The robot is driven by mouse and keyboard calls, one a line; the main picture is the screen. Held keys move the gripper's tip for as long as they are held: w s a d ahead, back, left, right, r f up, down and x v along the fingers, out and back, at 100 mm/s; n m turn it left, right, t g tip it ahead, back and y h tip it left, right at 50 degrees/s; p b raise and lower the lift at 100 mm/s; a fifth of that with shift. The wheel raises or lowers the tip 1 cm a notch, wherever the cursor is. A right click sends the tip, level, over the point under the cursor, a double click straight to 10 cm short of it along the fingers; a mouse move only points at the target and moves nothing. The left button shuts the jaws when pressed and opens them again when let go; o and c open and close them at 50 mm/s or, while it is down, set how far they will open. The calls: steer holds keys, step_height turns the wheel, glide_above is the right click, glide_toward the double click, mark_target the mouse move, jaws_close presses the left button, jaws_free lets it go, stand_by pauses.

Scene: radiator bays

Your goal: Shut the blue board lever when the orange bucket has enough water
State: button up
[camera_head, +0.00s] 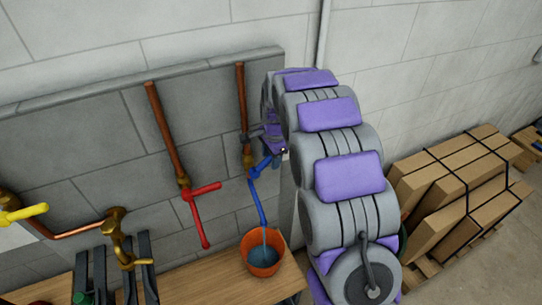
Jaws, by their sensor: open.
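The orange bucket (282,256) stands on the wooden bench below the blue spout (257,204). Blue-grey water shows inside it, below the rim. A thin pale stream seems to fall from the spout into the bucket. The blue lever (262,164) sits at the foot of the right copper pipe, slanting up to the right. My gripper (277,150) is open just above and beside the lever's upper end. My own arm partly hides it, so I cannot tell whether it touches the lever.
A red lever with a red spout (197,220) hangs on the pipe to the left. Further left are a brass tap (117,225) and a yellow lever (25,213). The wooden bench (215,288) runs below. Strapped cardboard boxes (440,190) stand on a pallet at right.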

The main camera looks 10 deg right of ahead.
steer(key=shift+c, duration=0.3)
steer(key=shift+r, duration=0.1)
jaws_close()
